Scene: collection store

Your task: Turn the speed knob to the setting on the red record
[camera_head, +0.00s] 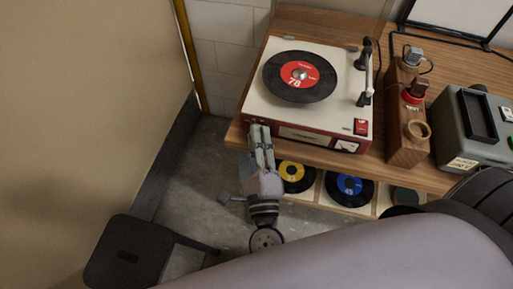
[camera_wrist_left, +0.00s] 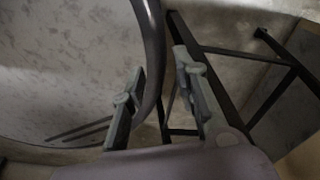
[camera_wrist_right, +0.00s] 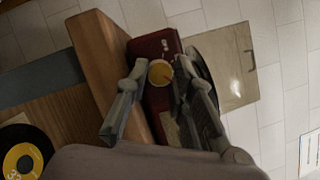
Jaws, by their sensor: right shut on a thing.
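The record player (camera_head: 265,105) stands on the wooden bench with a black record with a red label (camera_head: 299,75) on it; the label reads 78. The round yellowish speed knob (camera_wrist_right: 160,72) is on its red front panel. My right gripper (camera_head: 260,135) is at the left part of that front and hides the knob in the head view. In the right wrist view, my right gripper (camera_wrist_right: 157,78) has its fingers on both sides of the knob, shut on it. Small white marks beside the knob are too blurred to read. My left gripper (camera_wrist_left: 160,75) is open and empty.
A wooden block (camera_head: 407,120) with several items and a grey device (camera_head: 475,125) stand right of the player. Records with yellow (camera_head: 292,172) and blue (camera_head: 349,186) labels are on the shelf below. A dark stool (camera_head: 128,250) is on the floor at lower left.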

